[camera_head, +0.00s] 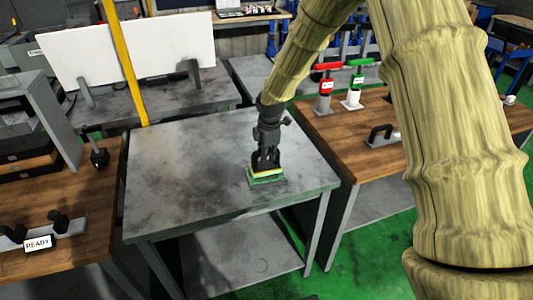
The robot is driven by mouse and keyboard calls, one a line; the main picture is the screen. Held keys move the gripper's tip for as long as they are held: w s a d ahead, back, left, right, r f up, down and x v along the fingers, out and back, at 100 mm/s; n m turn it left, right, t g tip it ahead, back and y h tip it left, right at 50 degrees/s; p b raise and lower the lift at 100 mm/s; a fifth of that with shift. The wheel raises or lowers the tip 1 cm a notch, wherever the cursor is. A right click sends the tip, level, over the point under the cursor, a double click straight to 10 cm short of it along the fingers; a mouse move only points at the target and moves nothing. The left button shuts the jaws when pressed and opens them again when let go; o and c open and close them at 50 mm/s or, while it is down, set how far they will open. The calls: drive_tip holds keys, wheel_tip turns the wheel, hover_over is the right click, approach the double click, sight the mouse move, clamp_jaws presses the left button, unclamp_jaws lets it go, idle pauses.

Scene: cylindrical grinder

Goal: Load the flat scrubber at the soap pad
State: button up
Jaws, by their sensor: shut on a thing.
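My gripper (266,158) points down over the grey metal table, right of its middle. It is shut on the flat scrubber (266,169), a small block with a dark upper part and a yellow layer. The scrubber is at the green soap pad (268,181), which lies flat on the table top. The scrubber looks to be on or just above the pad; I cannot tell if they touch. The fingers hide part of the scrubber, and the scrubber hides much of the pad.
The grey table (185,180) is otherwise bare. A wooden bench (95,225) with a READY sign (38,243) stands left. Another wooden bench (350,130) at right carries a red-topped tool (326,85), a green-topped tool (353,88) and a black handle (381,132). A yellow post (124,62) rises behind.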

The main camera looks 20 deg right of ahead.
drive_tip(key=shift+r+p, duration=1.95)
drive_tip(key=shift+r, duration=0.9)
